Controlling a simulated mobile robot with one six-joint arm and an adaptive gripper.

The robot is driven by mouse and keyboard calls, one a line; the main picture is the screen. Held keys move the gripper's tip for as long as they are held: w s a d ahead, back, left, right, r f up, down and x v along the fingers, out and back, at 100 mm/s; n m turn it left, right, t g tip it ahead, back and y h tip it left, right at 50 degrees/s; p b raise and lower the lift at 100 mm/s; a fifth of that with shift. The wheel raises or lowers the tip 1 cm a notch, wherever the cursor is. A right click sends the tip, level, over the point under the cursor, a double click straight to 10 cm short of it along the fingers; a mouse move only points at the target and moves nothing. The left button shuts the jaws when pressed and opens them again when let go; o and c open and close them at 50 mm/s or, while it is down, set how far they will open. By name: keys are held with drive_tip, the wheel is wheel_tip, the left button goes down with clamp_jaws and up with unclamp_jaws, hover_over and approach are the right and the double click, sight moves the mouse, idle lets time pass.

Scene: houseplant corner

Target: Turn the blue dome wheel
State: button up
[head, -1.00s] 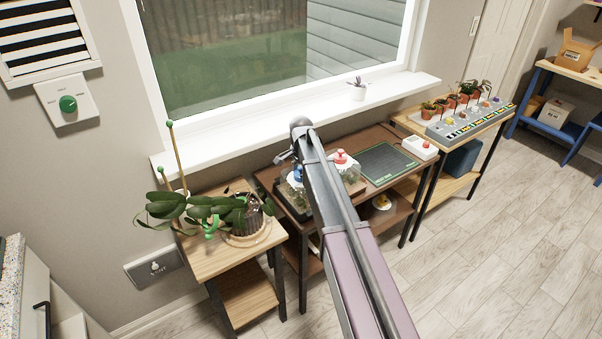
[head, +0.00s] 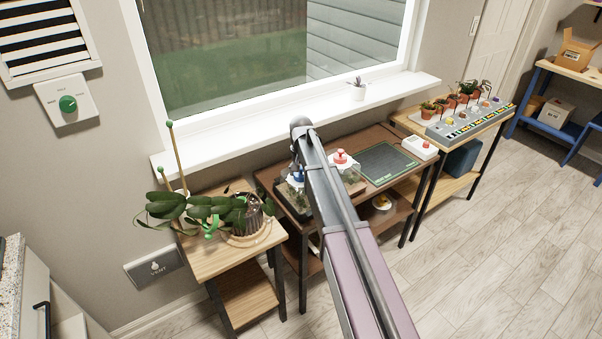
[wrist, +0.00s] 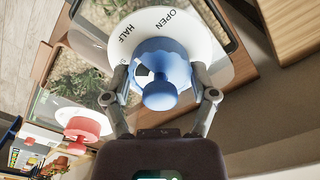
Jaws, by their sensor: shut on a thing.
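The blue dome wheel (wrist: 162,68) fills the middle of the wrist view, with a round knob facing the camera. It sits on a white dial (wrist: 205,45) marked OPEN and HALF; a third label is mostly hidden. My gripper (wrist: 162,97) has one finger on each side of the wheel and is shut on it. A small white patch shows on the wheel's left side. In the head view a bit of the blue wheel (head: 297,177) shows just left of my arm, which hides my gripper.
A red wheel (wrist: 82,128) on a similar white dial stands close by on the left in the wrist view. In the head view, a green mat (head: 386,163) lies to the right and an orchid (head: 205,208) stands on the left table. The window sill (head: 230,118) runs behind.

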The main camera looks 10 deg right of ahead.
drive_tip(key=shift+n, duration=0.3)
drive_tip(key=o, duration=1)
drive_tip(key=shift+m, duration=0.4)
